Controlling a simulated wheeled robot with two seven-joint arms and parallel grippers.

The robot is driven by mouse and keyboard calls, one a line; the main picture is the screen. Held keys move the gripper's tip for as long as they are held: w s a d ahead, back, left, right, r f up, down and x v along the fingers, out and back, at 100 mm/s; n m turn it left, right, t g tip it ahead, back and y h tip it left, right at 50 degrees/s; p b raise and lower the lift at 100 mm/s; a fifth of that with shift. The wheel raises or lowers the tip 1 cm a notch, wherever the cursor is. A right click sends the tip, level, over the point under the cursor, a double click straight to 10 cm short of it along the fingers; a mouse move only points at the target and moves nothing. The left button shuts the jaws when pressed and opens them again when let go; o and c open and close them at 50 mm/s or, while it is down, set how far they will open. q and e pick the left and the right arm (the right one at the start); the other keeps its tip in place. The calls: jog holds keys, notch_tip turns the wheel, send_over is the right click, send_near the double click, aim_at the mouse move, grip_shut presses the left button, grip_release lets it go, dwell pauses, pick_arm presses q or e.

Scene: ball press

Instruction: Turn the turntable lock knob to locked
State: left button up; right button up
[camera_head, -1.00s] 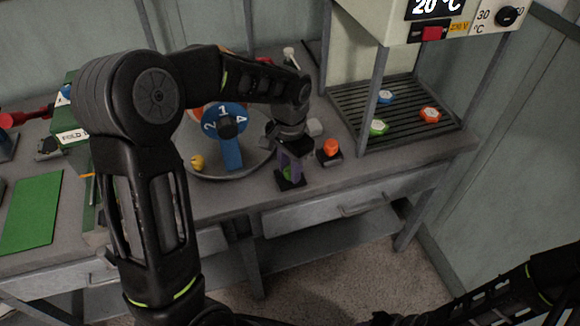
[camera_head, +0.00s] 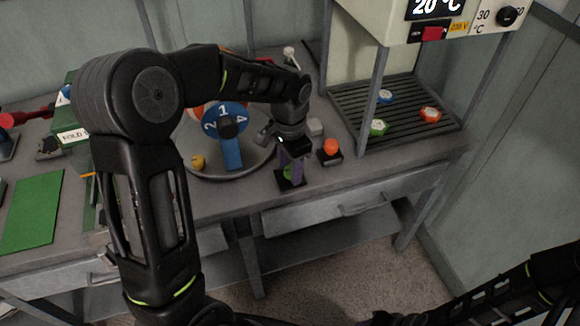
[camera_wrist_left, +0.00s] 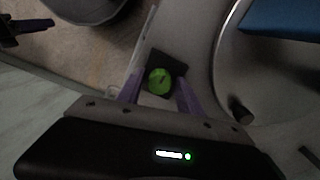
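The lock knob is a green round knob (camera_wrist_left: 159,81) on a dark square base (camera_wrist_left: 166,66), at the front edge of the bench beside the turntable. In the head view the green knob (camera_head: 288,172) is partly hidden by my gripper. My left gripper (camera_head: 291,172) points down over the knob. In the left wrist view its two purple fingers (camera_wrist_left: 159,90) are apart, one on each side of the knob; whether they touch it I cannot tell. The turntable (camera_head: 215,178) is a grey disc carrying a blue numbered dial (camera_head: 225,118).
An orange button (camera_head: 330,147) on a dark base stands just right of the knob. A small yellow piece (camera_head: 198,161) lies on the turntable. A slatted rack (camera_head: 400,110) with coloured pieces is at the right. A green mat (camera_head: 32,212) lies at the left.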

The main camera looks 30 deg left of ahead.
pick_arm(q)
jog(key=shift+o, duration=0.6)
notch_tip(320, 180, up, 8)
jog(key=shift+f, duration=0.1)
dwell(0.5)
